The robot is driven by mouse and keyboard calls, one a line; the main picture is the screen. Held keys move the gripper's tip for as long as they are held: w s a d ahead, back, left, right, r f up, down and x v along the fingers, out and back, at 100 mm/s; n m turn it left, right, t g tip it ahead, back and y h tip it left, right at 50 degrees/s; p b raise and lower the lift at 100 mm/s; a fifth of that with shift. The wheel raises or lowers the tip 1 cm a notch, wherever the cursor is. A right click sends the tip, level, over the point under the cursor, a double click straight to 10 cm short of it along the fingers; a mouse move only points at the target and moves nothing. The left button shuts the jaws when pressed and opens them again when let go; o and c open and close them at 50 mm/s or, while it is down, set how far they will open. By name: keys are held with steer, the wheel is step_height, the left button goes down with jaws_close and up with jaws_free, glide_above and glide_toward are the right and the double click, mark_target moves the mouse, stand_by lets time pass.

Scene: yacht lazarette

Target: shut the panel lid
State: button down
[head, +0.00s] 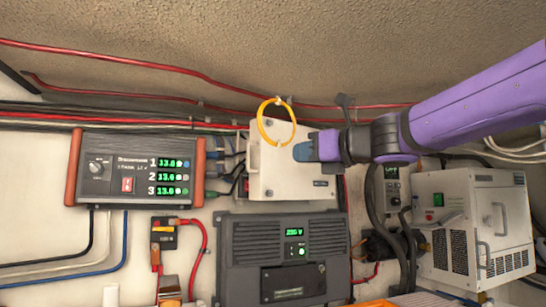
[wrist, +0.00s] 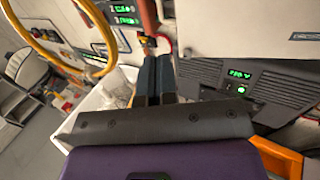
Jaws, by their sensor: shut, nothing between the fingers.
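The panel is a white box (head: 292,182) on the wall in the middle of the head view. Its pale front, with a small dark label at the lower right, looks like the lid; I cannot tell how far it stands open. A white face with a similar label (wrist: 245,28) fills the upper right of the wrist view. My gripper (head: 300,151) comes from the right and overlaps the panel front; contact cannot be told. Its blue-grey fingers (wrist: 155,72) are together and empty in the wrist view, left of the white face.
A yellow ring (head: 260,121) hangs before the panel's top and shows at the wrist view's left (wrist: 39,48). A three-channel meter (head: 130,148) is left, a dark unit (head: 243,277) below, a white vented box (head: 457,196) right. Red cables (head: 130,58) run above.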

mark_target(249, 160)
steer(key=x, duration=1.3)
steer(key=shift+w+a, duration=0.2)
